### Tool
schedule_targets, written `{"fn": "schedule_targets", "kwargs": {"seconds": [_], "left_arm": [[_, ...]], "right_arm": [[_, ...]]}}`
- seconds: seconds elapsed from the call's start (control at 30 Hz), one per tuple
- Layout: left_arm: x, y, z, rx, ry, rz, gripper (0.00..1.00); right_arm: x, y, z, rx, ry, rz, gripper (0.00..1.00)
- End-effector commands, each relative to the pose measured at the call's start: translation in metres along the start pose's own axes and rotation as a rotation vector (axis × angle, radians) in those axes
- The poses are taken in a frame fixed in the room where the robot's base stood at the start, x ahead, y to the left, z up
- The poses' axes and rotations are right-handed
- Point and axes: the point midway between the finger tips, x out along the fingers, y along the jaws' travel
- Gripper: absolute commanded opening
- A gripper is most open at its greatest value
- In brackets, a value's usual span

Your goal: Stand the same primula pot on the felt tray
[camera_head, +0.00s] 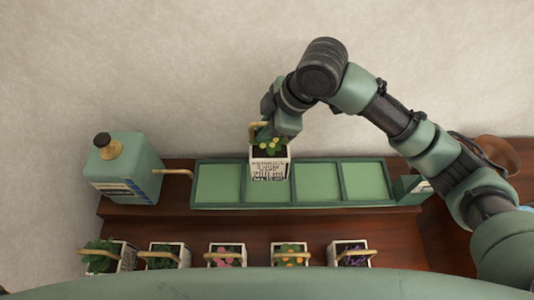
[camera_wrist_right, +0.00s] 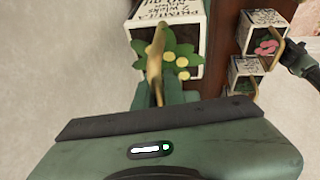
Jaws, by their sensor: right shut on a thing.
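The primula pot (camera_head: 269,168) is a white square pot with dark lettering, green leaves, yellow flowers and a brass handle. My right gripper (camera_head: 272,124) is shut on the handle and holds the pot upright. In the head view the pot overlaps the second compartment from the left of the green felt tray (camera_head: 318,202). I cannot tell whether its base touches the felt. The right wrist view also shows the pot (camera_wrist_right: 190,60) close up, with its handle running down to the gripper. The tray's compartments look empty apart from the one the pot partly hides. My left gripper is not seen.
A green can (camera_head: 122,170) with a dark cap stands left of the tray, its brass spout reaching toward it. Several handled pots, one with pink flowers (camera_head: 226,256), line the nearer shelf. A brown bowl (camera_head: 497,153) is at the right, behind my arm. The wall is behind.

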Motion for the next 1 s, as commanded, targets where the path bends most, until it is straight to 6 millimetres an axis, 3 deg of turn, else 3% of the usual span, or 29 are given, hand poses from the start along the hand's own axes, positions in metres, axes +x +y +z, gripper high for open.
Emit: {"fn": "schedule_targets", "kwargs": {"seconds": [0.2,0.63,1.0], "left_arm": [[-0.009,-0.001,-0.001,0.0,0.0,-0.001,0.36],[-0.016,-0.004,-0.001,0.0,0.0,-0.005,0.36],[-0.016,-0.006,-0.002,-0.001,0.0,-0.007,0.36]], "right_arm": [[0.042,-0.009,0.017,0.001,0.002,0.0,0.0],[0.087,-0.018,0.035,0.001,0.002,-0.001,0.0],[0.097,-0.019,0.039,-0.002,0.003,0.004,0.0]]}}
